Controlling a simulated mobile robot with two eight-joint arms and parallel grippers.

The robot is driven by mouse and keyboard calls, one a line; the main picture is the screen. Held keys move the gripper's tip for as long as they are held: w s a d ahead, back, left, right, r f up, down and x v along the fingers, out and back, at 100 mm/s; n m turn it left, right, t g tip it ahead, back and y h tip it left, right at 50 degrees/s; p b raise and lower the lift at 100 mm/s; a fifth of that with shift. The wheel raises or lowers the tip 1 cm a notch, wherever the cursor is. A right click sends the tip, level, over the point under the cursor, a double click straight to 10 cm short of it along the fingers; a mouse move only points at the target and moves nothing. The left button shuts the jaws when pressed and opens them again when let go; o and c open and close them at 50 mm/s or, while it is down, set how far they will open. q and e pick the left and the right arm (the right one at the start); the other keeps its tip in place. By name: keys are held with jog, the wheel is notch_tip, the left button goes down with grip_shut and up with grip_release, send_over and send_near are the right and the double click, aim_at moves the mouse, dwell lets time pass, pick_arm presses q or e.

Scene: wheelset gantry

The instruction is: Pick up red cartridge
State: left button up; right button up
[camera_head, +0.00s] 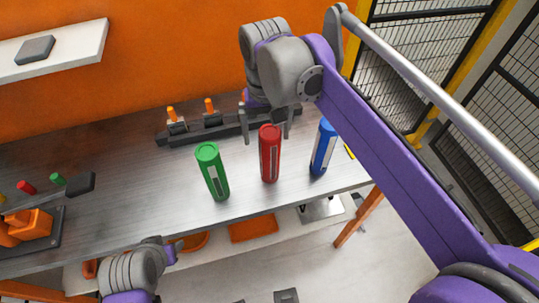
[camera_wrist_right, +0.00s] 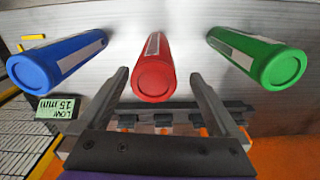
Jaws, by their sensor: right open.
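The red cartridge (camera_head: 269,155) stands upright on the grey table (camera_head: 120,215), between the green cartridge (camera_head: 212,172) and the blue cartridge (camera_head: 323,148). My right gripper (camera_head: 265,124) is open, with its fingers pointing down just behind the top of the red cartridge. In the right wrist view the red cartridge (camera_wrist_right: 153,70) lies ahead, centred between the two open fingers (camera_wrist_right: 158,88), and no grip on it shows. The blue (camera_wrist_right: 55,62) and green (camera_wrist_right: 258,55) cartridges lie outside the fingers. My left arm shows at the bottom left of the head view; its fingers are not visible.
A dark rack (camera_head: 195,130) with orange-topped pieces stands at the back of the table. An orange fixture (camera_head: 30,226) and small red and green parts are at the left. A white shelf (camera_head: 70,48) hangs on the orange wall. A green label (camera_wrist_right: 55,108) lies near the blue cartridge.

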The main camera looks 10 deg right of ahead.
aim_at(270, 157)
jog(key=f, duration=0.5)
jog(key=shift+s+d+f, duration=0.15)
jog(key=shift+d, duration=0.2)
grip_shut()
